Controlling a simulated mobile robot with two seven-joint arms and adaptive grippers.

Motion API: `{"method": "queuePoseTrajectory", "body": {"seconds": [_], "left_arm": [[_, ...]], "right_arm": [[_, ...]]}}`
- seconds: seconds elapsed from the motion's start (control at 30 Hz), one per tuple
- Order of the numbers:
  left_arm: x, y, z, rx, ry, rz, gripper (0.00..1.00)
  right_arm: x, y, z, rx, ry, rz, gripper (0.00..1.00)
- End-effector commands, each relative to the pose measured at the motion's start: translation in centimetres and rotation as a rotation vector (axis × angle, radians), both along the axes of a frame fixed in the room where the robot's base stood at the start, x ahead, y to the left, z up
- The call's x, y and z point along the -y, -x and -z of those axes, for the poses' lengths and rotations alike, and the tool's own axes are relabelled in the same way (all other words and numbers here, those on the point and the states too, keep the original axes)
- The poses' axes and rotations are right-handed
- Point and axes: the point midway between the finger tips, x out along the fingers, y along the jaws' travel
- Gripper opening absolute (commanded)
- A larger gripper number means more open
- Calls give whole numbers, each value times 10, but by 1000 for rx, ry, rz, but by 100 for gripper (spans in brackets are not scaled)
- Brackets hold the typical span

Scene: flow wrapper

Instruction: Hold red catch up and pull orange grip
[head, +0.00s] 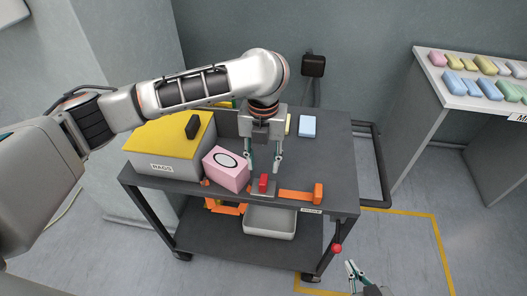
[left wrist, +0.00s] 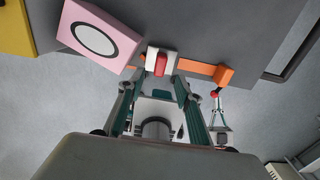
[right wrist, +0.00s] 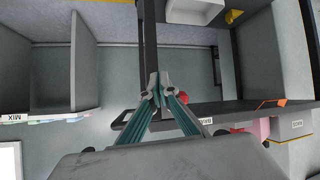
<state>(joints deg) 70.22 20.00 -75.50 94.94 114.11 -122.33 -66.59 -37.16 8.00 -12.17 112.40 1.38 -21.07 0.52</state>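The red catch (head: 264,182) stands on a light grey block at the front edge of the dark cart top, and shows in the left wrist view (left wrist: 160,64). My left gripper (head: 263,166) points down just above and behind it, open, with its fingers apart and nothing between them. The orange grip (head: 318,194) stands at the right end of a flat orange bar, right of the catch; it also shows in the left wrist view (left wrist: 224,76). My right gripper (right wrist: 157,88) is low in front of the cart's right side, fingertips together and empty, away from the grip.
A pink box (head: 227,170) sits close left of the catch, beside the grey rags box with its yellow top (head: 170,133). A red ball (head: 337,248) is at the cart's front right leg, near my right gripper. A white bin (head: 270,224) is on the lower shelf.

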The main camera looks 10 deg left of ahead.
Motion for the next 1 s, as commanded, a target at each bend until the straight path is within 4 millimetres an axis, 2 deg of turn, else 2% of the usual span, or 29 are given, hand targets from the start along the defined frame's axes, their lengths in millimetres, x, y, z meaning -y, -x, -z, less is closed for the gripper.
{"method": "queuePoseTrajectory", "body": {"seconds": [0.03, 0.2, 0.4, 0.6, 0.87, 0.9, 1.0], "left_arm": [[0, 2, 11, -5, 1, 0, 35], [1, 2, 41, -4, 2, -2, 35], [0, 1, 67, -3, 2, -2, 35], [0, 0, 78, -1, 1, -2, 35], [0, 0, 79, 1, 1, -2, 35], [0, 0, 79, 0, 1, -2, 32], [0, 0, 79, 0, 1, -2, 6]], "right_arm": [[0, 0, 0, 0, 0, 0, 0], [0, 0, 0, 0, 0, 0, 0], [0, 0, 0, 0, 0, 0, 0], [0, 0, 0, 0, 0, 0, 0], [0, 0, 0, 0, 0, 0, 0], [0, 0, 0, 0, 0, 0, 0], [0, 0, 0, 0, 0, 0, 0]]}}
